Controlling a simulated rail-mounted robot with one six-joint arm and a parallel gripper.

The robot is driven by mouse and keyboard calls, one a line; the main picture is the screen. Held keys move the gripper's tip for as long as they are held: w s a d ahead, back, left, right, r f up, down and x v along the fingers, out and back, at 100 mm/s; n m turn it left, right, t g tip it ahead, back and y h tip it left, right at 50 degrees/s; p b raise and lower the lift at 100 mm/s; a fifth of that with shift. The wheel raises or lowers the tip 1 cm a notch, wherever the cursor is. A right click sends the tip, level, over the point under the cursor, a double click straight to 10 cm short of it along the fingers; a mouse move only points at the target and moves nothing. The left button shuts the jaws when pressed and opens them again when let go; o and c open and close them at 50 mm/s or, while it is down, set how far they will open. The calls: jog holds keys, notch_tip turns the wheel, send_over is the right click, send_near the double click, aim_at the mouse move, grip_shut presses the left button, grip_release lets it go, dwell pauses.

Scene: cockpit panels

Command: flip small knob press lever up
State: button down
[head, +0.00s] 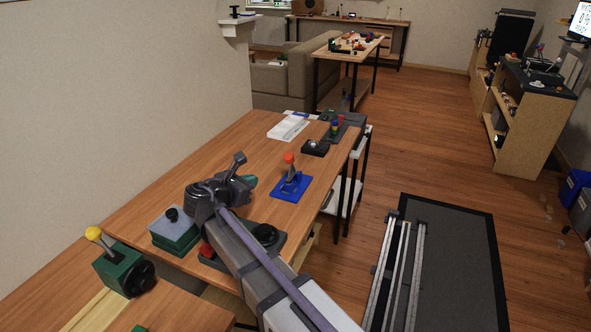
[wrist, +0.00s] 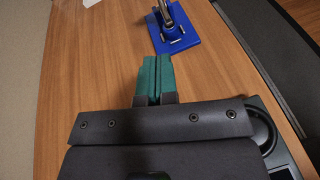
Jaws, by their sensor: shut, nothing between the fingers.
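A lever device with a blue base (head: 291,188) stands on the wooden table, with an upright lever and an orange-red knob (head: 289,158). In the wrist view its blue base (wrist: 198,30) and the lower grey metal lever (wrist: 173,18) show at the top; the knob is out of frame. I cannot tell for sure that this is the small knob press lever. My gripper (head: 252,180) is left of the blue base in the head view, apart from it. In the wrist view its green fingers (wrist: 155,78) are shut together and empty, pointing towards the base.
A green-and-grey box with a black knob (head: 172,214) and a green box with a yellow-knobbed lever (head: 94,233) stand to the left. A dark panel with a round black knob (head: 265,234) lies beside my arm. A small black box (head: 315,148) and white panel (head: 288,127) lie beyond.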

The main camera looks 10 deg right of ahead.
jog(key=shift+s, duration=0.1)
jog(key=b, duration=0.1)
send_near(286, 162)
jog(key=x, duration=0.5)
jog(key=shift+d+f, duration=0.1)
jog(key=shift+f, duration=0.2)
jog(key=shift+w+d+r, duration=0.1)
jog(key=shift+w+d, duration=0.3)
jog(key=shift+d, duration=0.05)
jog(key=shift+r, duration=0.1)
